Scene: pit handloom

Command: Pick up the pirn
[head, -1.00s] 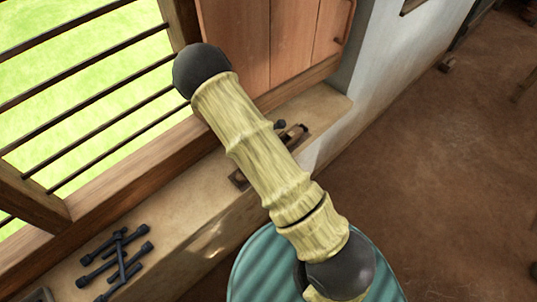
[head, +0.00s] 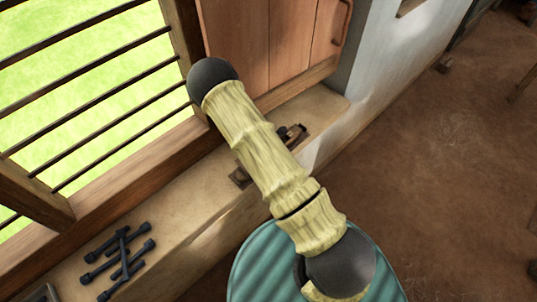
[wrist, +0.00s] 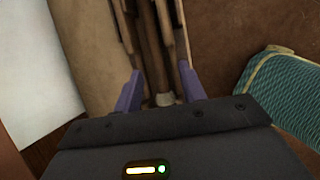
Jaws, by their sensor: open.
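In the wrist view a slim brown rod with a pale grey end, which looks like the pirn (wrist: 164,99), lies lengthwise between long brown wooden sides, apparently a shuttle (wrist: 127,30). My gripper (wrist: 160,68) is open. Its two purple fingers stand to the left and right of the rod, apart from it. I cannot tell how far above it they are. In the head view the wooden shuttle (head: 240,177) lies on the window sill, mostly hidden behind my arm. My gripper is hidden there too.
Several dark knob-ended rods (head: 118,252) lie crossed on the sill (head: 190,205) at the lower left. A barred window (head: 90,90) and wooden shutter (head: 275,40) stand behind the sill. The brown floor (head: 440,190) at the right is mostly clear.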

